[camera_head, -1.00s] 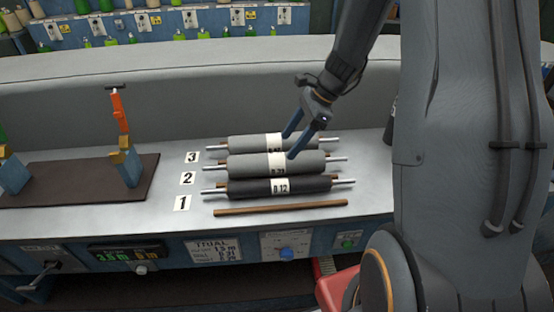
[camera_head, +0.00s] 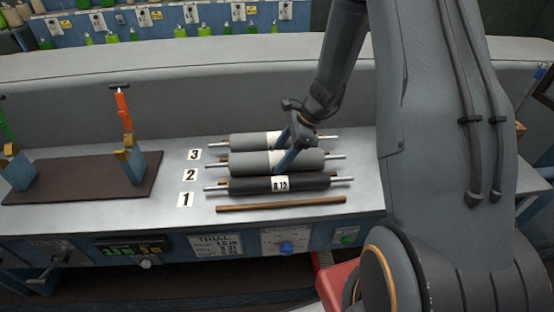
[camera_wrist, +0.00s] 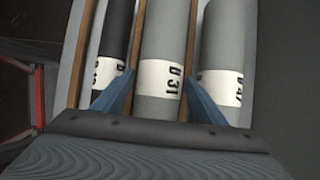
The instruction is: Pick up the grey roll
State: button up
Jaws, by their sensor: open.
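Three rolls with metal end shafts lie side by side on the bench. The middle grey roll (camera_head: 245,164), by card 2, has a white label reading "D 31" in the wrist view (camera_wrist: 163,35). The back roll (camera_head: 250,142), by card 3, is also grey; its label is partly readable in the wrist view (camera_wrist: 224,40). The front roll (camera_head: 245,188), by card 1, is near black. My gripper (camera_head: 281,157) is open over the middle roll. In the wrist view its blue fingers (camera_wrist: 158,78) are on either side of that roll's label. Contact cannot be told.
A brown wooden strip (camera_head: 282,204) lies in front of the rolls. Wooden strips also run between the rolls. A dark board (camera_head: 75,183) with clamp-like blocks is at the left. A grey back wall (camera_head: 180,92) rises behind the bench. The bench right of the rolls is clear.

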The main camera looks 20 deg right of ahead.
jog(key=shift+c, duration=0.4)
jog(key=shift+r, duration=0.1)
grip_shut()
